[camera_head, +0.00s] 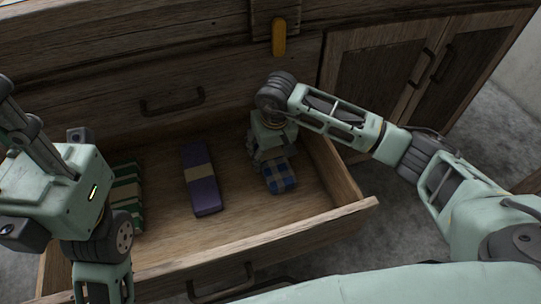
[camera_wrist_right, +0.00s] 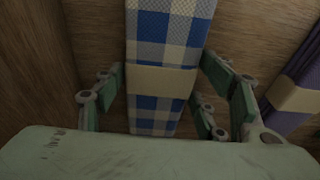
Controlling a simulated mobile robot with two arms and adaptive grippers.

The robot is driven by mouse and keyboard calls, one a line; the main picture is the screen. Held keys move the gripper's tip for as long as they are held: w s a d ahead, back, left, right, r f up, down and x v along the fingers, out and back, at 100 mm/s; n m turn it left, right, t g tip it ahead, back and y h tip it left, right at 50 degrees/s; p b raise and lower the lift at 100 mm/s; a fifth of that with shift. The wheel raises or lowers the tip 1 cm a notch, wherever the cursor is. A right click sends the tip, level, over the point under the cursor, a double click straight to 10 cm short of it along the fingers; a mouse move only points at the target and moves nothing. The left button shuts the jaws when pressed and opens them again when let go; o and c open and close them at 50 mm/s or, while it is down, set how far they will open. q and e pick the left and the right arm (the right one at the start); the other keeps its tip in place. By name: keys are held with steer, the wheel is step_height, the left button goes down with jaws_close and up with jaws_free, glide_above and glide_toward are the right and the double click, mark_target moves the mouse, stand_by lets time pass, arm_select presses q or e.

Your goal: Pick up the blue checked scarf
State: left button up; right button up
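The blue checked scarf (camera_head: 280,177) lies folded in the right part of the open wooden drawer (camera_head: 256,239), with a tan band around it. My right gripper (camera_head: 266,158) reaches down into the drawer over the scarf's far part. In the right wrist view the scarf (camera_wrist_right: 162,100) runs between the open fingers of my right gripper (camera_wrist_right: 165,100), with a gap visible on both sides. The scarf appears to rest on the drawer floor. My left arm stands at the left of the head view; its fingertips are not visible.
A purple folded scarf (camera_head: 202,189) with a tan band lies in the drawer's middle; it also shows at the right wrist view's edge (camera_wrist_right: 293,105). A green striped scarf (camera_head: 127,195) lies at the left, partly behind my left arm. The drawer's side wall (camera_head: 337,172) is close on the right.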

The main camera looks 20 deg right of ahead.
steer(key=c, duration=0.8)
